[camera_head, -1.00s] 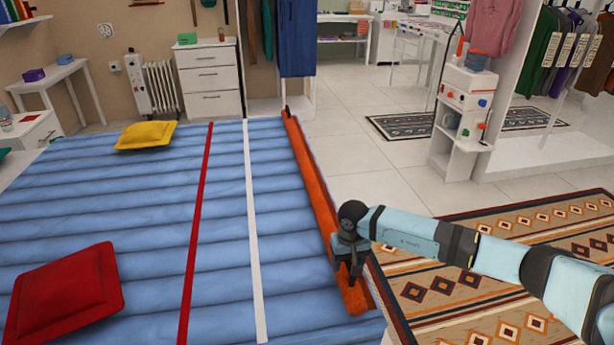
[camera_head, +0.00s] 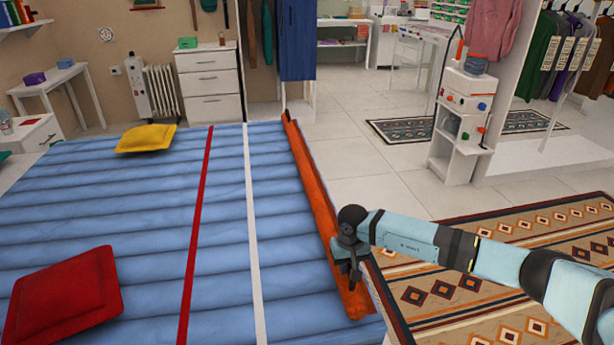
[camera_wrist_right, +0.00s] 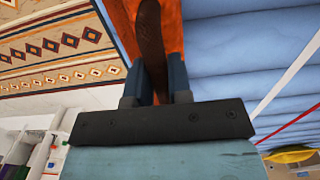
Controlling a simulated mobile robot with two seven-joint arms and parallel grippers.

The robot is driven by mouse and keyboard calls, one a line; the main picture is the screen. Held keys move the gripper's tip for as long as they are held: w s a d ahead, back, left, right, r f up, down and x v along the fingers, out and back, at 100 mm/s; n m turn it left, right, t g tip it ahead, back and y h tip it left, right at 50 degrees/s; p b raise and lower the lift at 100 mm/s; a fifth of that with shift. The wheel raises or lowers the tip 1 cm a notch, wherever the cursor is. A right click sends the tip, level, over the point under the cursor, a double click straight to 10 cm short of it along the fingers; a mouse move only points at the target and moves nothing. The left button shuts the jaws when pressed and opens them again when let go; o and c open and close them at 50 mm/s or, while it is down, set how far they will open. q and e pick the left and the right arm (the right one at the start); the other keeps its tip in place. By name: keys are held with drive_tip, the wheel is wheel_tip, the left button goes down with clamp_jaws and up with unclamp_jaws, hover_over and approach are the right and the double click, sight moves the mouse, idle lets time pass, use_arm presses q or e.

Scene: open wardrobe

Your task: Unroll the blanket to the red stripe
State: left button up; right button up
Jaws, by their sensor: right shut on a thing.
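The orange blanket (camera_head: 314,185) lies as a long narrow roll along the right edge of the blue bed (camera_head: 110,190). A red stripe (camera_head: 198,220) and a white stripe (camera_head: 253,215) run lengthwise across the bed. The white one lies between the red one and the roll. My right gripper (camera_head: 352,278) is at the near end of the roll. In the right wrist view its fingers (camera_wrist_right: 160,82) are shut on a dark brown strip (camera_wrist_right: 151,45) against the orange blanket. The fingertips are partly hidden there. My left gripper is not in view.
A red cushion (camera_head: 65,293) lies at the bed's near left, a yellow cushion (camera_head: 146,139) at its far left. A patterned rug (camera_head: 500,260) covers the floor right of the bed. A white shelf unit (camera_head: 458,150) stands beyond it. The bed's middle is clear.

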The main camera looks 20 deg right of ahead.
drive_tip(key=shift+w+a+b, duration=0.2)
drive_tip(key=shift+a, duration=0.7)
drive_tip(key=shift+w+a+b, duration=0.15)
drive_tip(key=shift+w+a, duration=0.05)
drive_tip(key=shift+a, duration=0.7)
drive_tip(key=shift+w+a+b, duration=0.2)
drive_tip(key=shift+a, duration=0.7)
drive_tip(key=shift+w+a+b, duration=0.25)
drive_tip(key=shift+a+b, duration=0.1)
drive_tip(key=shift+a, duration=0.95)
drive_tip(key=w+a+b, duration=0.2)
drive_tip(key=a+b, duration=0.1)
drive_tip(key=a, duration=0.4)
drive_tip(key=shift+a+r, duration=0.2)
